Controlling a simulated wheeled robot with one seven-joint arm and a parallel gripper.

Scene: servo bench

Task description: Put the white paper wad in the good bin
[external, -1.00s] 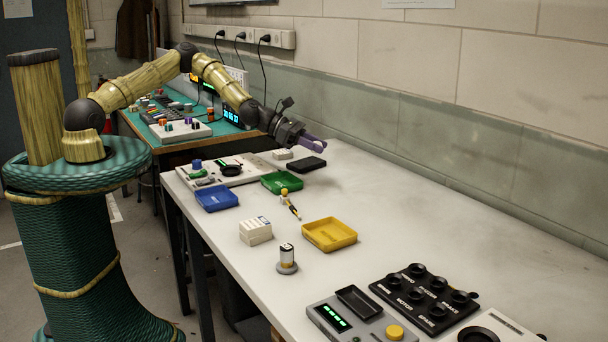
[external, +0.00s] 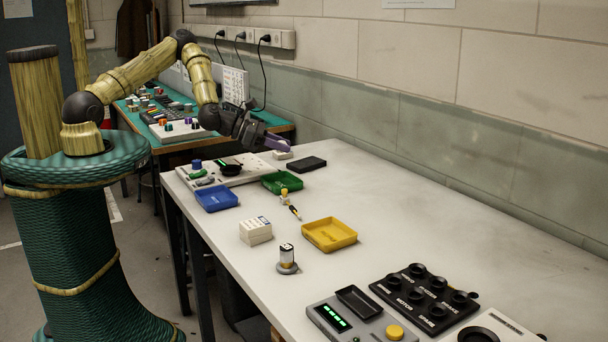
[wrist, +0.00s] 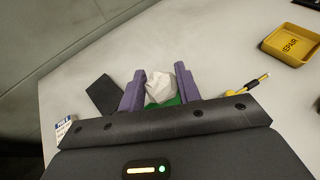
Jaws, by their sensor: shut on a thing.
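The white paper wad (wrist: 160,87) is between the purple fingers of my gripper (wrist: 160,92) in the wrist view, and the jaws are shut on it. In the external view my gripper (external: 277,144) is above the far end of the bench, and the wad cannot be made out there. A green tray (external: 283,182) lies on the bench below and nearer the camera. Part of the green tray (wrist: 167,102) shows just behind the wad in the wrist view. I cannot read a label on it.
A blue tray (external: 216,198) and a yellow tray (external: 330,235), lettered REPAIR in the wrist view (wrist: 292,44), also lie on the bench. A flat black box (external: 306,164) is right of the green tray. A yellow-handled tool (external: 291,205) lies between the green and yellow trays.

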